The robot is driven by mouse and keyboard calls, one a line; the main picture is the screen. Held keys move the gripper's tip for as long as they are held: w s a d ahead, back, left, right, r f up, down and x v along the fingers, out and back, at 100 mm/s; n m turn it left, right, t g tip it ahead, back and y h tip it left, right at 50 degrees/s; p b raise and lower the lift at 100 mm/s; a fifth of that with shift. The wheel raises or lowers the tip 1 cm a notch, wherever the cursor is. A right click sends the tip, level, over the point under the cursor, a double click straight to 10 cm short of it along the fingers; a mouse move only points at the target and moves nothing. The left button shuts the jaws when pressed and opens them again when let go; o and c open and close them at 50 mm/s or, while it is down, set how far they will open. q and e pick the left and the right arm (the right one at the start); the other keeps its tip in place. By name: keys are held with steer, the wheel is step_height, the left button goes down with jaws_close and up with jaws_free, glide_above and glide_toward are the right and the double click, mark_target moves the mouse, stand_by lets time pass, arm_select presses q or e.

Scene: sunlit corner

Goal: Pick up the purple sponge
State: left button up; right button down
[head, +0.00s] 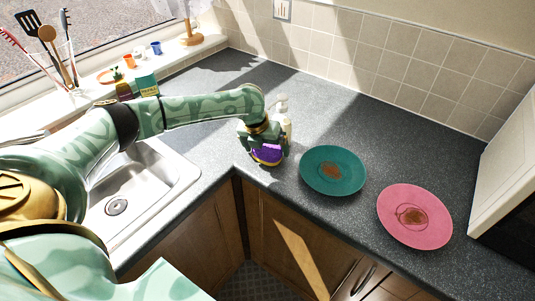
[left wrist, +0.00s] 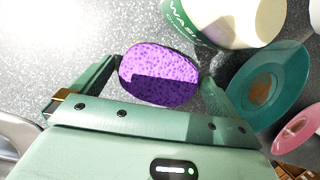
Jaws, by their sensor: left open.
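The purple sponge (head: 267,154) lies on the dark speckled counter near its inner corner. In the left wrist view the sponge (left wrist: 160,73) is an oval with dark spots, half in shadow. My left gripper (head: 266,156) is right over it, hiding part of it in the head view. Its two fingers (left wrist: 160,80) are apart, one on each side of the sponge, close to its ends. I cannot tell whether they touch it. My right gripper shows in neither view.
A white dispenser bottle (head: 286,127) stands just behind the gripper; a white bottle with a green label (left wrist: 222,20) is close to the sponge. A teal plate (head: 345,160) and a pink plate (head: 430,225), both stained brown, lie to the right. The sink (head: 165,180) is left.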

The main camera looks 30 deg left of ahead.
mark_target(268, 146)
arm_select(q)
steer(key=shift+s+r, duration=0.1)
steer(key=shift+c, duration=0.3)
steer(key=c, duration=0.7)
steer(key=shift+o, duration=0.2)
steer(key=shift+r, duration=0.1)
steer(key=shift+r, duration=0.25)
step_height(268, 146, up, 2)
steer(key=shift+r+p, duration=0.2)
steer(key=shift+p, duration=0.3)
steer(key=s+d+r+p, duration=0.5)
steer(key=s+d+r, duration=0.3)
steer(key=s+r, duration=0.2)
steer(key=shift+s, duration=0.7)
